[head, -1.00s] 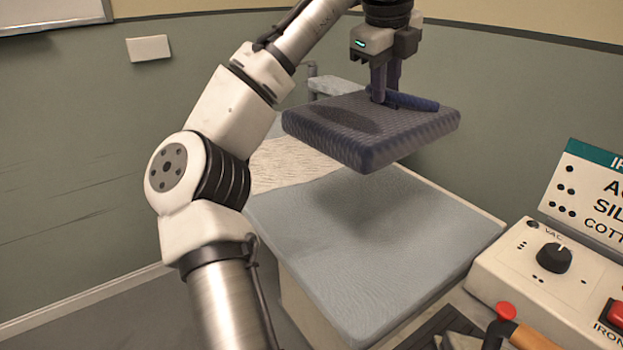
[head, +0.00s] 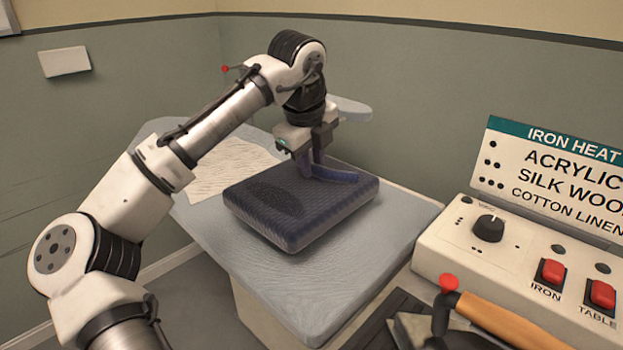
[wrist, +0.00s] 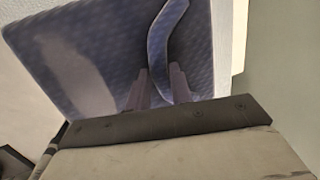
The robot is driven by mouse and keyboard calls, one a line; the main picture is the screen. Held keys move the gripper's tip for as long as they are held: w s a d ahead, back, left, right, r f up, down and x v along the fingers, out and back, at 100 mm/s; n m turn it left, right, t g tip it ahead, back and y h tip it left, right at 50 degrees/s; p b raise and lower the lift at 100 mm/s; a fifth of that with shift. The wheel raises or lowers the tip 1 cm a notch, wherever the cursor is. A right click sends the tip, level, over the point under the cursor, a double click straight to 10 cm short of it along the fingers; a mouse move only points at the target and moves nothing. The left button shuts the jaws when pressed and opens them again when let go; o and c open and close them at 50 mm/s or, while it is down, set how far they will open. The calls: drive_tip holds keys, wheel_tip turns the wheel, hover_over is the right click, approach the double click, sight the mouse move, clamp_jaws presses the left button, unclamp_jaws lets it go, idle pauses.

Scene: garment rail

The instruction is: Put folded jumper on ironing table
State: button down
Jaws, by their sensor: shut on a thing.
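The folded jumper (head: 285,205) is a dark blue, thick square bundle. It is at or just above the grey-blue top of the ironing table (head: 320,285); I cannot tell whether it touches. My gripper (head: 311,176) is above the jumper's far right part, shut on a raised fold or strip of it. In the wrist view, the jumper (wrist: 90,60) fills the upper left, and my gripper's fingers (wrist: 155,88) reach onto it beside a curved blue strip. The jumper's underside is hidden.
A pale cloth (head: 235,165) lies on the table's far left part. A small padded arm (head: 350,108) stands behind. At right are a control panel (head: 520,255) with a knob and red buttons, an iron-heat sign (head: 560,180), and an iron (head: 490,320) with a wooden handle.

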sight(311, 179)
drive_tip(key=shift+f, duration=2)
drive_tip(key=shift+f, duration=0.15)
drive_tip(key=c, duration=1.2)
unclamp_jaws()
drive_tip(key=shift+c, duration=0.2)
drive_tip(key=v, duration=1.2)
